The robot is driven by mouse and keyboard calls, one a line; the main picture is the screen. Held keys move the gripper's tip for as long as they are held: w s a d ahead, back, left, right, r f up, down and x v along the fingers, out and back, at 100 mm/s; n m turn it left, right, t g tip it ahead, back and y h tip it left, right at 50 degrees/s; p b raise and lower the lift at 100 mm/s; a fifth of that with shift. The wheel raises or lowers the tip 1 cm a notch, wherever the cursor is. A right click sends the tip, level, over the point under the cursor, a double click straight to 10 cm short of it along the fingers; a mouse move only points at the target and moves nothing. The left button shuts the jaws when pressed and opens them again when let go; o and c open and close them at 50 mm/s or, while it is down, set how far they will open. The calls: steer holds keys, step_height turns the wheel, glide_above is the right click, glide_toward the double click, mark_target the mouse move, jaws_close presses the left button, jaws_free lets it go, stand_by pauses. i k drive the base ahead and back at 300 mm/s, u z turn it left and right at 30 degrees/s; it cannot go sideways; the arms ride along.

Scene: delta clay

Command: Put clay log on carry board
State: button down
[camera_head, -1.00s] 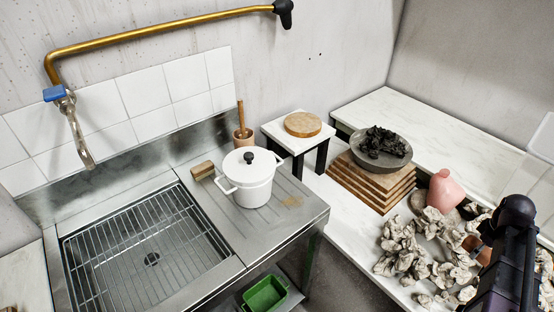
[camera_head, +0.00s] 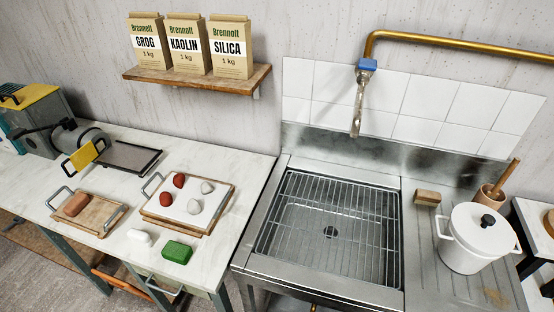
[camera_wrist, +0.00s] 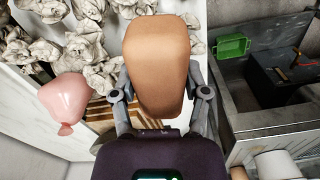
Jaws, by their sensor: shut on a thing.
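A tan-orange clay log (camera_wrist: 156,60) fills the middle of the wrist view. My gripper (camera_wrist: 161,95) is shut on it, one finger on each side; the log is held above a surface with crumpled lumps. My gripper does not show in the head view. In the head view, a wooden carry board (camera_head: 108,199) with metal handles lies on the left worktop. A second, reddish-brown clay log (camera_head: 76,204) rests on its left part. The right part of the board is bare.
Beside the board are a wooden tray (camera_head: 151,217) with red and white lumps, a white piece (camera_head: 139,237) and a green block (camera_head: 177,252). A dark tray (camera_head: 126,156) and a machine (camera_head: 45,125) stand behind. The sink (camera_head: 327,230) lies right.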

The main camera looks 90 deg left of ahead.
mark_target(97, 215)
steer(key=z, duration=5.4)
steer(key=i, duration=0.1)
steer(key=z, duration=2.25)
